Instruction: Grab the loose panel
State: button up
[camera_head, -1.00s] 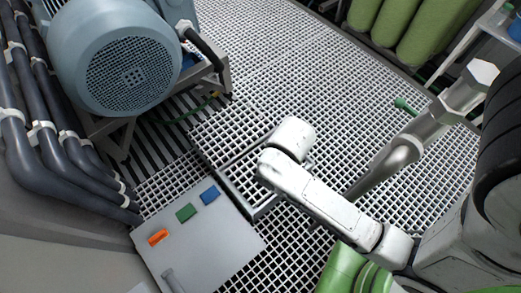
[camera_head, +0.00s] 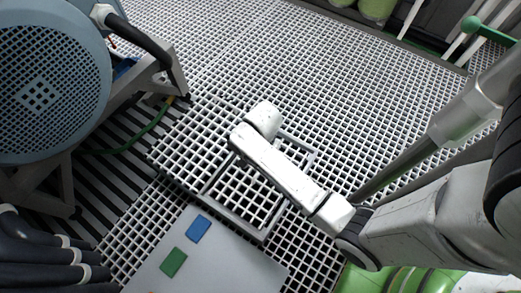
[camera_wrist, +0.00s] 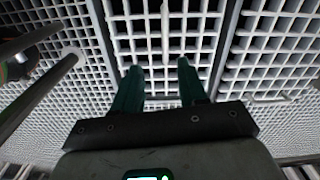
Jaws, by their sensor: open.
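A square grating section with a grey frame (camera_head: 240,196) shows in the head view, below and partly behind my white arm. It looks like the loose panel, but I cannot tell whether it is lifted or sunk against the floor. In the wrist view, grating (camera_wrist: 165,46) between two thick grey bars fills the upper middle. My gripper (camera_wrist: 158,68) is open, its two dark green fingers apart and pointing at this grating. Nothing is held between them. I cannot tell whether the fingertips touch the grating. In the head view my arm hides the gripper.
A blue-grey motor (camera_head: 45,80) on a metal stand is at left, with dark pipes (camera_head: 40,255) below it. A pale plate (camera_head: 215,258) with a blue block (camera_head: 198,228) and a green block (camera_head: 173,262) lies at the bottom. Open grating floor (camera_head: 270,60) extends behind.

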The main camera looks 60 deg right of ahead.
jog(key=shift+m, duration=0.8)
jog(key=f+b, duration=0.1)
jog(key=f, duration=0.1)
jog(key=w+f+b, duration=0.1)
jog(key=f, duration=0.1)
jog(key=shift+w+d+f, duration=0.1)
jog(key=shift+d+f, duration=0.05)
jog(key=shift+f, duration=0.05)
notch_tip(320, 180, down, 5)
jog(key=b, duration=0.2)
jog(key=shift+b, duration=0.4)
notch_tip(320, 180, down, 5)
jog(key=b, duration=0.3)
jog(key=shift+d+f+b, duration=0.15)
jog(key=shift+b, duration=0.25)
jog(key=shift+c, duration=0.4)
grip_shut()
